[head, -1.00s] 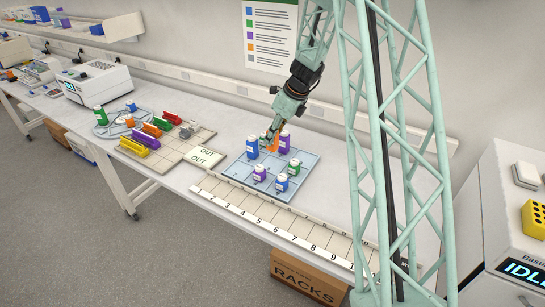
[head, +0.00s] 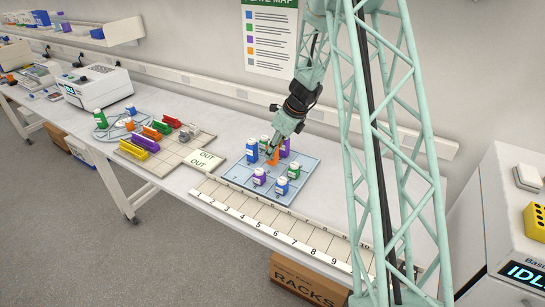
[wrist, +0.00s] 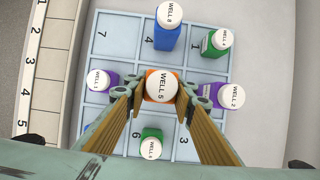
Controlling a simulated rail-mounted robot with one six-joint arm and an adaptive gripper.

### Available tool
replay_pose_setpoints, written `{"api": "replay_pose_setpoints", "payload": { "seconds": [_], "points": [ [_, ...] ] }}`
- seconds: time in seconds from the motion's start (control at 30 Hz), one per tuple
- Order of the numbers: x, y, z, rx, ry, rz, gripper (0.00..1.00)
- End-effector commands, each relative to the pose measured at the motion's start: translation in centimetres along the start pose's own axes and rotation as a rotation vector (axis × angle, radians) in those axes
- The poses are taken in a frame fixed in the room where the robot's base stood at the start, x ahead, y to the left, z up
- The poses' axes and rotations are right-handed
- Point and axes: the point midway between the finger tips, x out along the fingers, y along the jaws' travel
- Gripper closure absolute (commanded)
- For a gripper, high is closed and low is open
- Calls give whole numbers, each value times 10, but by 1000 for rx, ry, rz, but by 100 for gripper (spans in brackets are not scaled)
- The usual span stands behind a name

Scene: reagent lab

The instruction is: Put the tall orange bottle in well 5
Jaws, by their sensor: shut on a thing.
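The orange bottle (wrist: 161,86) has a white lid marked WELL 5. In the wrist view it is upright over the middle cell of the blue numbered tray (wrist: 113,38), between cells 4 and 6. My gripper (wrist: 160,93) is shut on it, with one finger on each side. In the head view my gripper (head: 272,152) points down at the tray (head: 238,174), and the orange bottle (head: 273,158) shows low among the other bottles. Its base is hidden, so I cannot tell whether it touches the tray floor.
Around it stand a tall blue bottle (wrist: 168,28), a green bottle (wrist: 215,42), a purple bottle on the right (wrist: 226,95), a purple bottle on the left (wrist: 101,82) and a green bottle (wrist: 151,143). A numbered strip (head: 265,216) runs along the bench front.

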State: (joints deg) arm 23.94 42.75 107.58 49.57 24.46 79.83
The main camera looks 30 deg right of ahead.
Motion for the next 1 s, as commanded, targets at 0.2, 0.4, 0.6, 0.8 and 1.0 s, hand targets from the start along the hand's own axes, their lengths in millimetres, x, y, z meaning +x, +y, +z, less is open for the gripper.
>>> {"api": "replay_pose_setpoints", "payload": {
  "seconds": [0.2, 0.4, 0.6, 0.8, 1.0],
  "points": [
    [20, 0, -8, 0, 1, 1, 87],
    [23, 0, -10, 0, 0, -1, 87],
    [23, 0, -10, 0, 0, 0, 87],
    [27, 0, -11, 0, 0, 0, 76],
    [26, 0, -11, 0, 0, 0, 63]
  ]
}}
